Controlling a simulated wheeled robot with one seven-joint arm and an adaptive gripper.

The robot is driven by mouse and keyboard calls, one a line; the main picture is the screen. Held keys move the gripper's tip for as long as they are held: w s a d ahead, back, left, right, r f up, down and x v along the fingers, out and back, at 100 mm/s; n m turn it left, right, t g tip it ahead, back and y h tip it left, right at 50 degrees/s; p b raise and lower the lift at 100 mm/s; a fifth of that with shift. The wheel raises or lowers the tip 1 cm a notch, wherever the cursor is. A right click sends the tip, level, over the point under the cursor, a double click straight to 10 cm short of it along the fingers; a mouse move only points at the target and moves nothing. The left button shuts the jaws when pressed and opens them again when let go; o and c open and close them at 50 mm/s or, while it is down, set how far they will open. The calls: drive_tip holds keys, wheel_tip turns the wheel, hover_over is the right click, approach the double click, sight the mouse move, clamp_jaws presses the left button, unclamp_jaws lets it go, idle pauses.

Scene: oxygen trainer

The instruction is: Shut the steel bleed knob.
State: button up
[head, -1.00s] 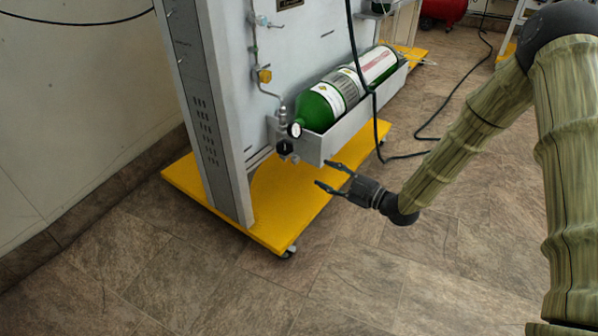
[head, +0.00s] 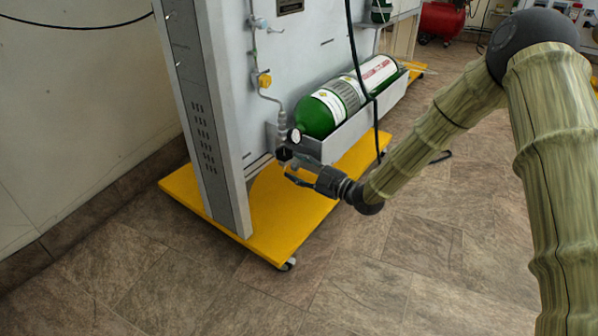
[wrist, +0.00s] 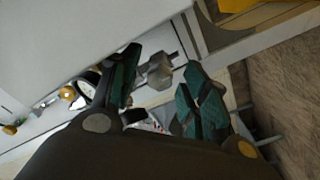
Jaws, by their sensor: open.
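A grey steel knob (wrist: 157,73) on a short stem shows in the wrist view, between my two fingertips and in front of the pale panel. My gripper (wrist: 160,88) is open, with one dark green-padded finger on each side of the knob. I cannot tell whether either finger touches it. In the head view my gripper (head: 291,168) is at the lower front end of the cylinder tray, just below a black knob (head: 284,153). The steel knob is too small and covered to make out there.
A white-faced gauge (head: 294,136) and a green cylinder (head: 318,114) in a grey tray (head: 345,137) are just above my gripper. A yellow wheeled base (head: 275,220) lies below. A black hose (head: 357,60) hangs in front of the tray. The floor at front is clear.

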drive_tip(key=shift+a, duration=0.1)
clamp_jaws()
